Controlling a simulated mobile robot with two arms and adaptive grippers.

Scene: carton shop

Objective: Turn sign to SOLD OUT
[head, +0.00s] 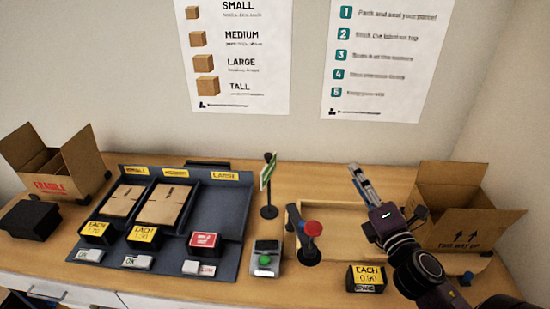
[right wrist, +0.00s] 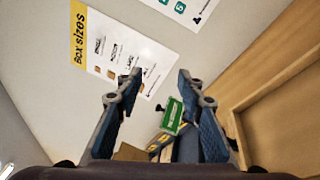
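A small green sign (head: 268,171) is mounted on a dark upright post with a round base, right of the box tray. It is seen nearly edge-on in the head view. In the right wrist view the green sign (right wrist: 172,116) shows its face with pale lettering too small to read, framed between my fingers. My right gripper (head: 356,170) is above the table, to the right of the sign and apart from it. In the right wrist view the right gripper (right wrist: 158,80) is open and empty. My left gripper is not in view.
A dark tray (head: 236,206) holds flat cartons in its small and medium slots; the large slot looks empty. A red-topped device (head: 312,230) and a green-button device (head: 265,258) stand near the sign. Open cartons stand at far left (head: 62,165) and right (head: 462,212).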

